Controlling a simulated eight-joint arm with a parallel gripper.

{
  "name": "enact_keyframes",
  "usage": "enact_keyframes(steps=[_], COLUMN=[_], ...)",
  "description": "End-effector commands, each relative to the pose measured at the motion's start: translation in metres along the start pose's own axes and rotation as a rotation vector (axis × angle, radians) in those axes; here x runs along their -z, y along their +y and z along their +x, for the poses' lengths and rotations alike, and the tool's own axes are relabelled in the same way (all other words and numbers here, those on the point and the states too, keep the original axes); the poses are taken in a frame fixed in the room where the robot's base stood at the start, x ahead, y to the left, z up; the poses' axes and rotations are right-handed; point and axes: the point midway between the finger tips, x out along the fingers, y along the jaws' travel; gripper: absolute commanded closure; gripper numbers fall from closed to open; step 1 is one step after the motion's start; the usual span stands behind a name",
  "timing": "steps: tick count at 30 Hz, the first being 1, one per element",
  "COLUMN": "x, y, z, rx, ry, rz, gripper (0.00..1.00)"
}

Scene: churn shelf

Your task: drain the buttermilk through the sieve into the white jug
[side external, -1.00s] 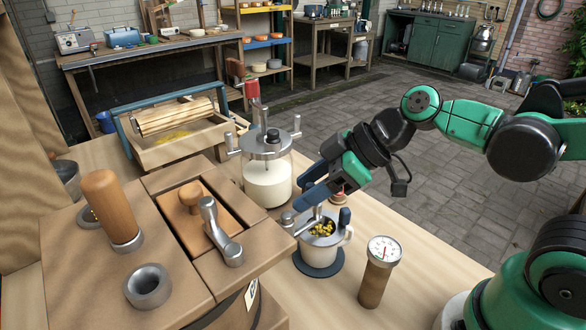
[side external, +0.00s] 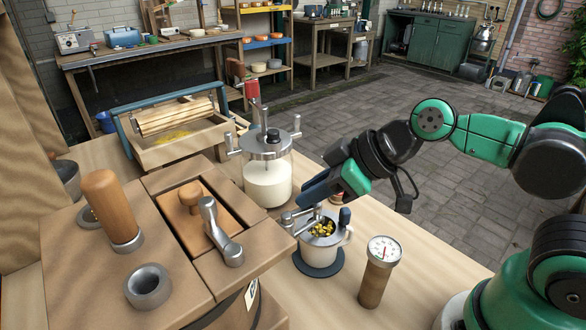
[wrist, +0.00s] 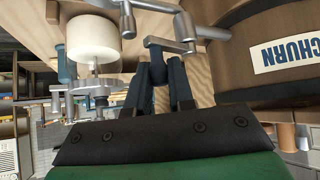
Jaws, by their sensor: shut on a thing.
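The white jug (side external: 318,256) stands upright in front of the wooden churn (side external: 245,310). Yellow bits (side external: 322,230) show at its mouth; the sieve there is too small to make out clearly. My gripper (side external: 306,207) is just above and behind the jug. The metal tap (wrist: 187,25) comes out of the churn side, by the CHURN label. I see no stream of liquid; the fingers partly hide the spout area.
A dial thermometer with a wooden grip (side external: 376,283) stands right of the jug. A lidded glass jar of white liquid (side external: 267,184) stands behind. A wooden roller tray (side external: 180,145) is at the back left.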

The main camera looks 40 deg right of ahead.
Motion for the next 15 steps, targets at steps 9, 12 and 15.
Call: enact_keyframes(steps=[9, 12, 15], x=[-0.005, -0.006, -0.007], y=[-0.013, -0.016, -0.020], z=[-0.005, -0.006, -0.007], rx=[-0.197, -0.264, -0.331], ry=[0.001, 0.000, -0.001], rz=[0.190, 0.256, 0.324], gripper=[1.00, 1.00, 1.00])
